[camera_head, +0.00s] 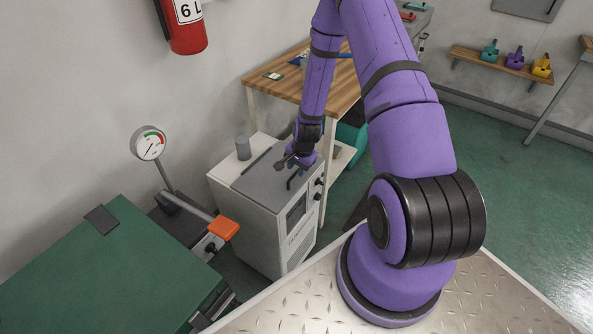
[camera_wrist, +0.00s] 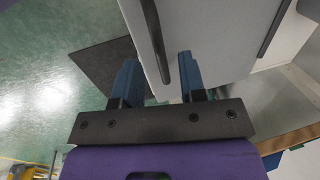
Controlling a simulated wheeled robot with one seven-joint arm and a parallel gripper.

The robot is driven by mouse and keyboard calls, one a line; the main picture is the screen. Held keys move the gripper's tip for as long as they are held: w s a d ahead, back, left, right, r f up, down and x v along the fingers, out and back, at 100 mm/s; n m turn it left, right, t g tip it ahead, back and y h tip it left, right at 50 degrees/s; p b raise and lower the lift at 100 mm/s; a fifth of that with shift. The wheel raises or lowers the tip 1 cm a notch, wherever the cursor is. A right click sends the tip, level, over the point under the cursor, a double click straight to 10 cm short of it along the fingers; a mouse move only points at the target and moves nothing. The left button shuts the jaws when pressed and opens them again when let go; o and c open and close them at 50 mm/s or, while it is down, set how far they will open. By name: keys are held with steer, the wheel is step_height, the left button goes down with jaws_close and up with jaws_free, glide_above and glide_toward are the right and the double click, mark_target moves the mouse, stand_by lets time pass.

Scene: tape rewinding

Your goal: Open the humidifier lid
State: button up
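The humidifier (camera_head: 262,235) is a white and grey box cabinet standing against the wall. Its grey lid (camera_head: 255,185) lies flat and shut on top, and fills the upper middle of the wrist view (camera_wrist: 215,40). A dark bar handle (camera_head: 291,182) stands on the lid near its right edge. My gripper (camera_head: 291,162) is over the lid, close to the handle. In the wrist view my gripper (camera_wrist: 158,75) has its two blue fingers apart, and the handle (camera_wrist: 153,35) appears between them in the picture. I cannot tell whether they touch it.
A grey cylinder (camera_head: 243,148) stands on the back of the cabinet. A wooden-topped table (camera_head: 290,68) is behind it. A green box (camera_head: 110,265) and a gauge (camera_head: 149,144) with an orange-ended lever (camera_head: 224,228) are at the left.

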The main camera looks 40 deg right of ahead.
steer(key=shift+w+f, duration=0.2)
steer(key=shift+f, duration=0.75)
jaws_close()
steer(key=shift+w+r, duration=0.1)
steer(key=shift+r, duration=0.05)
